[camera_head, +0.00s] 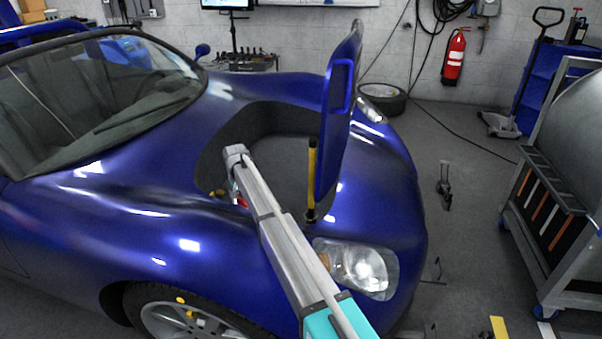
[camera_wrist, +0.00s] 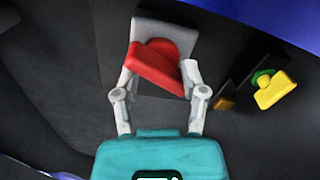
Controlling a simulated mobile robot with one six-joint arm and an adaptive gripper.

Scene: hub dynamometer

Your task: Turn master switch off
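The master switch has a red handle (camera_wrist: 156,68) on a light grey plate (camera_wrist: 165,32) inside the car's dark front compartment. The handle sits askew to the plate. My gripper (camera_wrist: 158,76) has one fingertip at each side of the red handle, with no clear gap between them, so it looks shut on it. In the head view my arm reaches over the right front fender into the compartment. There, a bit of red (camera_head: 241,202) shows near the end of my arm, and most of my gripper is hidden behind the arm.
In the wrist view, a yellow and green part (camera_wrist: 272,88) lies right of my gripper. The raised blue lid (camera_head: 333,140) and a yellow-black strut (camera_head: 312,178) stand close on the right of my arm. A metal cart (camera_head: 560,200) stands farther right.

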